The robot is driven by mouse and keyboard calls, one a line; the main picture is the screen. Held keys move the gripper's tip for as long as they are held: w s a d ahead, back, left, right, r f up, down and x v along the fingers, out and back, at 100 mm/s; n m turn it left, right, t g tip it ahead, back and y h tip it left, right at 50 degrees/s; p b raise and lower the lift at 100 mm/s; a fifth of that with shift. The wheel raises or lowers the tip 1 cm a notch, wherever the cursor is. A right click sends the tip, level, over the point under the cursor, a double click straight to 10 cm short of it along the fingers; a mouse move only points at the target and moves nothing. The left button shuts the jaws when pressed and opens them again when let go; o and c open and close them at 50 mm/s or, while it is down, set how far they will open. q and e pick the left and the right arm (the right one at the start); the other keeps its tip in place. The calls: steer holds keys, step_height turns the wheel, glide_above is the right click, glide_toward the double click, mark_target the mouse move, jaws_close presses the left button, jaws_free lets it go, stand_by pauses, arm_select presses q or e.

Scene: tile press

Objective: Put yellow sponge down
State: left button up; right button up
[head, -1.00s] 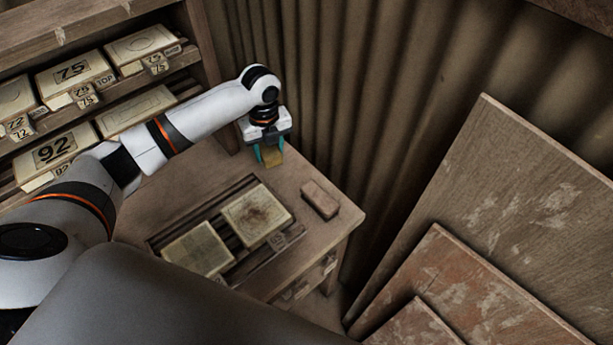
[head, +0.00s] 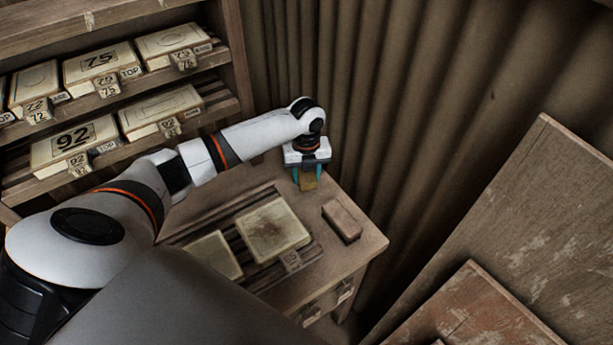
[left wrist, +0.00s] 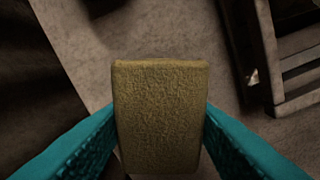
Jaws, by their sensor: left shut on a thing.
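The yellow sponge (head: 308,183) is between the teal fingers of my left gripper (head: 308,179), at the back corner of the wooden table (head: 372,243) in the head view. In the left wrist view the sponge (left wrist: 160,115) fills the middle, with a teal finger against each side. My left gripper is shut on it and points down. The tabletop shows beyond the sponge; I cannot tell whether the sponge touches it. My right gripper is not in view.
Two pale tiles, one stained (head: 271,231) and one plainer (head: 212,256), lie on a slatted rack. A brown block (head: 342,220) sits right of them. A shelf with numbered tiles (head: 73,142) stands left, a corrugated wall (head: 420,90) behind, and leaning boards (head: 530,220) right.

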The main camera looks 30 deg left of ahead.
mark_target(307, 173)
arm_select(q)
steer(key=shift+f, duration=0.9)
steer(key=shift+f, duration=0.2)
steer(key=o, duration=1)
steer(key=shift+s, duration=0.1)
steer(key=shift+c, duration=0.2)
steer(key=shift+r, duration=0.2)
step_height(307, 173, up, 12)
steer(key=shift+r+b, duration=0.1)
steer(key=shift+b, duration=0.2)
